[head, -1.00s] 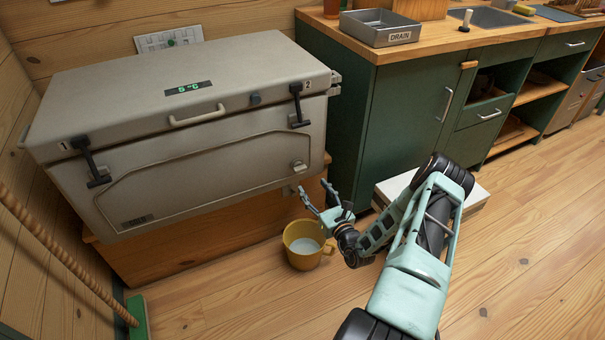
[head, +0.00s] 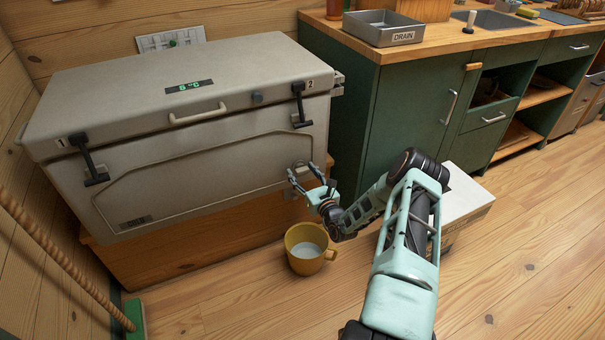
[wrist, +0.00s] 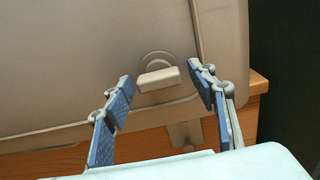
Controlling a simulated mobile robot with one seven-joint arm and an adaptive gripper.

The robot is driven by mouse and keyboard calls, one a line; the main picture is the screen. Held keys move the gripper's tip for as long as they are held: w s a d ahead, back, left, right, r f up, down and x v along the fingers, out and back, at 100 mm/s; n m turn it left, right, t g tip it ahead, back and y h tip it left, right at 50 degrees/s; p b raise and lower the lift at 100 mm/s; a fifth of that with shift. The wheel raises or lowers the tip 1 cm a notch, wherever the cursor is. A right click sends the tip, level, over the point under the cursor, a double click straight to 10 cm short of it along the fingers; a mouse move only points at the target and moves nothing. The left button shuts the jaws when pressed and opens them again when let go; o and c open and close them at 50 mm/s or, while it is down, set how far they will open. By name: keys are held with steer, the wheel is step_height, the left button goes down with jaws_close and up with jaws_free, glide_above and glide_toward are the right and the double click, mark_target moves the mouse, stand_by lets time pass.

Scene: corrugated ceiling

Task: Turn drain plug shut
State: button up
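The drain plug (wrist: 158,79) is a small pale block handle on a round base, low on the front of the grey cooler (head: 190,165), near its right end. In the wrist view the handle lies nearly level, slightly tilted. My gripper (wrist: 160,85) is open, with one blue-padded finger on each side of the plug and gaps to both. I cannot tell how deep the fingertips reach. In the head view my gripper (head: 304,172) is at the cooler's lower right front and partly hides the plug.
A yellow mug (head: 306,262) with pale liquid stands on the floor below my gripper. The cooler rests on a wooden base (head: 200,235). A green cabinet (head: 395,120) stands close on the right, and a white-topped box (head: 465,200) is on the floor beside my arm.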

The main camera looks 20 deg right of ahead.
steer(key=c, duration=1.1)
steer(key=m, duration=0.4)
steer(key=shift+m+p, duration=0.3)
steer(key=shift+p, duration=0.05)
steer(key=m, duration=0.4)
steer(key=shift+a+m+p, duration=0.15)
steer(key=shift+m+p, duration=0.15)
steer(key=m, duration=0.4)
steer(key=shift+a+r+m, duration=0.1)
steer(key=shift+m, duration=0.2)
steer(key=shift+m+p, duration=0.3)
steer(key=shift+m, duration=1.8)
steer(key=shift+a, duration=0.1)
